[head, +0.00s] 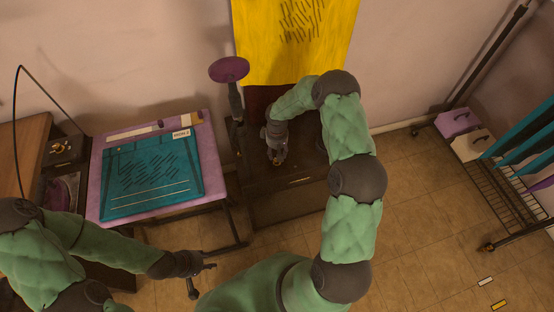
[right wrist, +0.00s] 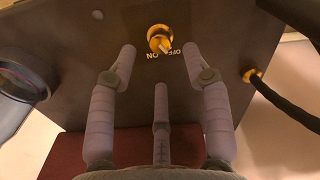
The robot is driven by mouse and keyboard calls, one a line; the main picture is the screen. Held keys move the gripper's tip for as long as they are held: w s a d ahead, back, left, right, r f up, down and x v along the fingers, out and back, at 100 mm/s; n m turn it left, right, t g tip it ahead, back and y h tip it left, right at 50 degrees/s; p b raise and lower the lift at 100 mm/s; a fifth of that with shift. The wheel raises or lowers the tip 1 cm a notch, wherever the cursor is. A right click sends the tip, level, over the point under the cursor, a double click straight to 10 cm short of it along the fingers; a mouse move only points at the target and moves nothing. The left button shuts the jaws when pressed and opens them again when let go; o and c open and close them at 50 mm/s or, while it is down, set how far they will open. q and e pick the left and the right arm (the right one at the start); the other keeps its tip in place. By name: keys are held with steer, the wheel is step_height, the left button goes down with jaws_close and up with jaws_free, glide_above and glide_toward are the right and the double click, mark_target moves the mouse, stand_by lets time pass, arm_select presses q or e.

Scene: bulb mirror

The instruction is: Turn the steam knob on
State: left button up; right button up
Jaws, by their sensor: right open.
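The steam knob (right wrist: 158,38) is a small gold dial on a dark panel in the right wrist view. Its pale pointer is towards the lower right, by the OFF lettering; ON lettering is to the left. My right gripper (right wrist: 158,66) is open, with its fingertips on either side of the knob and a third finger below. I cannot tell whether they touch it. In the head view my right gripper (head: 276,156) is over the dark cabinet and mostly hides the knob. My left gripper (head: 205,266) hangs beside the purple table, far from the knob; its jaw state is unclear.
A round dark gauge or lens (right wrist: 22,82) and a black cable (right wrist: 285,103) flank the knob. A purple table (head: 208,163) with a teal board (head: 150,205) stands left. A purple disc on a stand (head: 229,69) rises beside the cabinet (head: 270,215). A wheeled rack (head: 500,190) is right.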

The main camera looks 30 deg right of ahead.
steer(key=shift+f+b, duration=0.55)
steer(key=shift+f, duration=2.05)
jaws_close()
